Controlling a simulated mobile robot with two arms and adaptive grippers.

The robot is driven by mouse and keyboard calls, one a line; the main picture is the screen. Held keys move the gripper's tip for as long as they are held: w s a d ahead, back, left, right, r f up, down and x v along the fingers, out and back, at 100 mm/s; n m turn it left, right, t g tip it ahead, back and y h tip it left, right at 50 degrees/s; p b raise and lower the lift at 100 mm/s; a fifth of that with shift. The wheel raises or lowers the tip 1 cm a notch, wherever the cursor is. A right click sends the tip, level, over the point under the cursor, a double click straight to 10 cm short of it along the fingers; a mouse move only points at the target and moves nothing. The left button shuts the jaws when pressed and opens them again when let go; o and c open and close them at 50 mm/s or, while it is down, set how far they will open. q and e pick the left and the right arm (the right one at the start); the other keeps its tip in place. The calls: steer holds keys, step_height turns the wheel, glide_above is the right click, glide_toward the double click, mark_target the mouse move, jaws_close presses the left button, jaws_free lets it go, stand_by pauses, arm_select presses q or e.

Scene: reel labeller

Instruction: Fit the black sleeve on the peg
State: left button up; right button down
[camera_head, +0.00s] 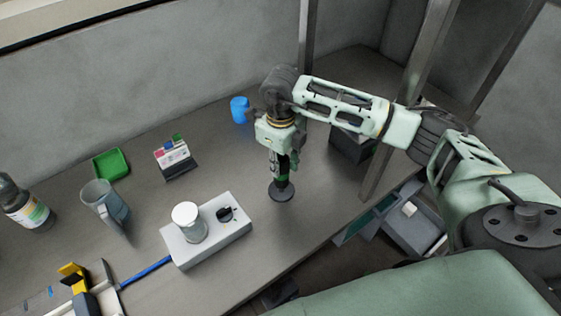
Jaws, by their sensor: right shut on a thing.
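My right gripper (281,177) points down over the middle of the table, to the right of the white block. It is shut on a black part with a round flange at its lower end, which I take for the black sleeve (281,192). The flange is at or just above the tabletop; I cannot tell which. The white block (208,249) carries a white cylinder (187,222) and, to its right, a small black fitting (226,213), which may hold the peg. The peg itself is too small to make out clearly. My left gripper is out of view.
A grey mug (105,205), green tray (111,164), small card stand (176,158) and blue cup (240,110) stand left and behind. A bottle (24,207) is far left. A blue rod (146,271) meets the block's left side. Metal posts rise at right.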

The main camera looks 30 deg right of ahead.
steer(key=shift+f+b, duration=1.1)
steer(key=shift+f, duration=0.35)
steer(key=c, duration=1.3)
jaws_free()
steer(key=shift+r, duration=0.1)
steer(key=shift+c, duration=0.2)
steer(key=shift+d, duration=0.1)
